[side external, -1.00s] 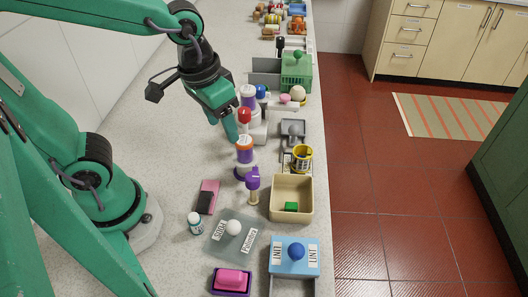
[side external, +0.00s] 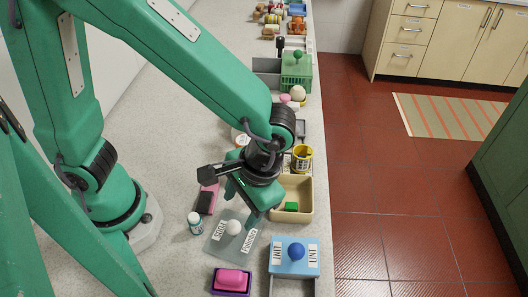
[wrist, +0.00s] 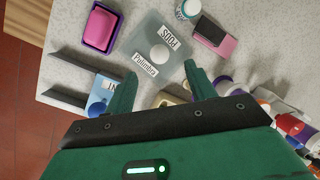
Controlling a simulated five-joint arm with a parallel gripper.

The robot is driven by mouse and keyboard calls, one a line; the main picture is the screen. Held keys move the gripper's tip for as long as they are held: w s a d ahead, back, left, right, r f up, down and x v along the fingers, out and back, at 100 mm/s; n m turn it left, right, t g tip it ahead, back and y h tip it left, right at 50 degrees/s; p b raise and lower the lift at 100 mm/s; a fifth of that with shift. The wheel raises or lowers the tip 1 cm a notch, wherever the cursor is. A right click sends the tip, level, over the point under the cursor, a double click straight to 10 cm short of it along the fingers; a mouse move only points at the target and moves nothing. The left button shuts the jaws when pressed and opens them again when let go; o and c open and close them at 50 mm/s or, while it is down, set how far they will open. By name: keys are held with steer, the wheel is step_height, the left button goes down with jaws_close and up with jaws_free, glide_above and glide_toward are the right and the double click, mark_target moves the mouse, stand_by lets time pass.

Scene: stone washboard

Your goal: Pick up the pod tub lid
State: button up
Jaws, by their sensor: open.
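My gripper (side external: 242,208) is open and empty, pointing down above the panel's far edge. In the wrist view, the panel (wrist: 138,52) and its knob (wrist: 158,53) show just beyond my open fingertips (wrist: 161,68).
A tan bin (side external: 306,205) holding a green block (side external: 291,206) stands right of my gripper. A pink block in a purple tray (side external: 231,279), a small bottle (side external: 195,223) and a pink-and-black item (side external: 206,200) surround the panel. My arm hides several items behind.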

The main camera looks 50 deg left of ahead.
mark_target(234, 224)
steer(key=shift+x, duration=3.95)
steer(key=shift+w, duration=0.1)
steer(key=c, duration=1)
